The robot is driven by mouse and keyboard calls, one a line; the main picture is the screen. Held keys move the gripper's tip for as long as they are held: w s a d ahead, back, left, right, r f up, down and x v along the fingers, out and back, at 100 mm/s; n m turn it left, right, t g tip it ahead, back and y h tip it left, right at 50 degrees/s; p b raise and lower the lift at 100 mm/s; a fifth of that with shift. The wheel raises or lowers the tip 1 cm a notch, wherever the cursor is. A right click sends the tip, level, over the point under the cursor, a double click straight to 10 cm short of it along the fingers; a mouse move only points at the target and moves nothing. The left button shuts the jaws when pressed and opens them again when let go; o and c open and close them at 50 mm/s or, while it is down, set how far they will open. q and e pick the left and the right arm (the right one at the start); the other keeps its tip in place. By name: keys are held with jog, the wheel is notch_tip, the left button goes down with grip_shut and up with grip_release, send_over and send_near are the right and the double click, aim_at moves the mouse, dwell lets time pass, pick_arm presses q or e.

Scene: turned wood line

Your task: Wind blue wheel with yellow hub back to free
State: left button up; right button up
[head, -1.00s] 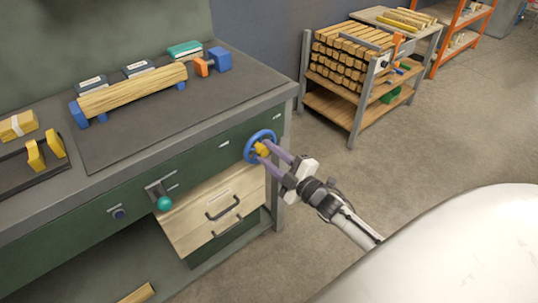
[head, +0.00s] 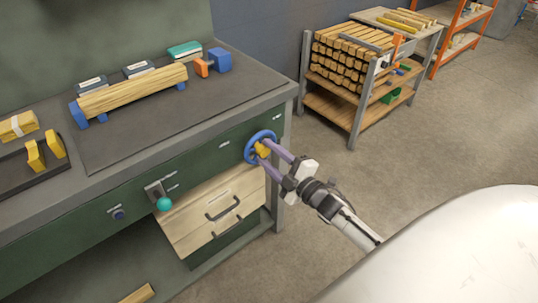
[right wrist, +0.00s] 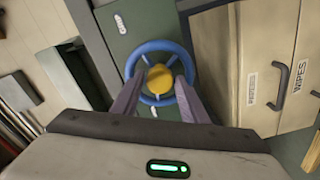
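The blue wheel (head: 248,153) with its yellow hub (head: 263,149) is mounted on the bench's green front panel, near its right end. In the right wrist view the blue wheel (right wrist: 137,59) and yellow hub (right wrist: 160,78) are at the upper middle. My right gripper (head: 262,151) is at the wheel, its two purple fingers apart and one on each side of the hub. It also shows in the right wrist view (right wrist: 160,82), with the fingers crossing the wheel's lower part. I cannot tell whether the fingertips press on the hub. My left gripper is not in view.
A lever with a teal knob (head: 164,204) sits left of the wheel. Wooden drawers (head: 195,223) with dark handles are below it. A wood beam (head: 130,90) lies on blue supports on the bench top. A rack of timber (head: 350,60) stands behind, across open floor.

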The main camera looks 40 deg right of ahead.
jog(key=s, duration=1)
jog(key=shift+s+d, duration=0.15)
jog(key=shift+d, duration=0.3)
jog(key=s+a+f+m+g, duration=0.4)
jog(key=s+a+f+m, duration=0.2)
jog(key=a, duration=0.4)
jog(key=s+a+f+m+g+y, duration=0.1)
jog(key=s+a+f+m+g, duration=0.4)
jog(key=s+a, duration=0.5)
notch_tip(320, 180, down, 3)
jog(key=shift+s+r+m, duration=0.1)
jog(key=shift+s+m, duration=0.35)
jog(key=shift+m, duration=0.05)
